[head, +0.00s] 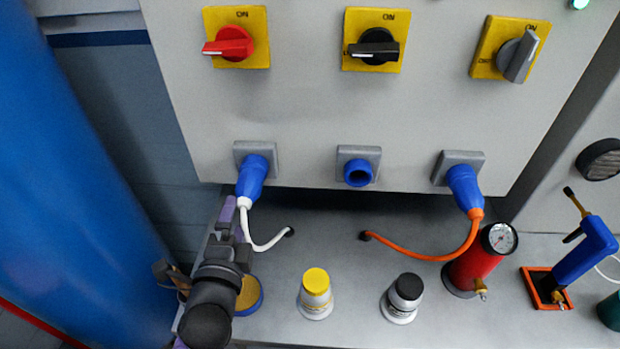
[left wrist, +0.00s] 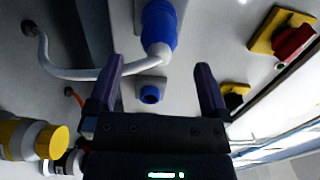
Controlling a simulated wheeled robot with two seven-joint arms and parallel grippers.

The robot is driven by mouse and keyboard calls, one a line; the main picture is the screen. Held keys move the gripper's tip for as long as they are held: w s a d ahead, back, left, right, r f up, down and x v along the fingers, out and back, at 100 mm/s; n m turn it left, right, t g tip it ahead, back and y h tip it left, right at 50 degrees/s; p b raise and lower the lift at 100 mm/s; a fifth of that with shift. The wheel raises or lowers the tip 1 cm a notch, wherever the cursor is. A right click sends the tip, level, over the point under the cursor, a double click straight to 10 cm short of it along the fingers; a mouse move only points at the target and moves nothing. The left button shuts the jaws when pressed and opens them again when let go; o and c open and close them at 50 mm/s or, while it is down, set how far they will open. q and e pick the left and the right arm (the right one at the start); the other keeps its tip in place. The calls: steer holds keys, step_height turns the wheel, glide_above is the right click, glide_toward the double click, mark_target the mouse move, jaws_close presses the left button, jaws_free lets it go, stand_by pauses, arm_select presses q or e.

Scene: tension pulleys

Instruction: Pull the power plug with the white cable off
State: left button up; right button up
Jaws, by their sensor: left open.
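The blue power plug (head: 253,178) with the white cable (head: 248,226) sits in the left socket (head: 241,151) of the grey panel. The cable curves down to a hole in the bench. My left gripper (head: 232,216) is just below the plug, beside the cable, open and empty. In the left wrist view the plug (left wrist: 159,25) is beyond the purple fingertips of the gripper (left wrist: 159,68), about midway between them, and the white cable (left wrist: 75,73) runs off to the left. Whether a finger touches the cable cannot be told. My right gripper is not in view.
The middle blue socket (head: 357,172) is empty. A blue plug (head: 463,187) with an orange cable (head: 430,258) fills the right socket. Yellow-capped (head: 316,294) and black-capped (head: 402,298) bottles, plus a red gauge cylinder (head: 474,266), stand on the bench. Rotary switches (head: 236,38) are above.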

mark_target(245, 192)
arm_select(q)
steer(key=shift+w+d, duration=0.15)
steer(key=shift+d, duration=0.4)
steer(key=shift+a, duration=0.1)
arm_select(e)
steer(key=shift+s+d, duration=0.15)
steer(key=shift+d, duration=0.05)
arm_select(q)
steer(key=shift+a, duration=0.1)
steer(key=w+b, duration=0.1)
steer(key=w, duration=0.3)
steer(key=w+b, duration=0.1)
steer(key=w, duration=0.2)
steer(key=shift+w+d, duration=0.2)
steer(key=shift+w, duration=0.15)
steer(key=shift+r, duration=0.3)
steer(key=shift+a, duration=0.1)
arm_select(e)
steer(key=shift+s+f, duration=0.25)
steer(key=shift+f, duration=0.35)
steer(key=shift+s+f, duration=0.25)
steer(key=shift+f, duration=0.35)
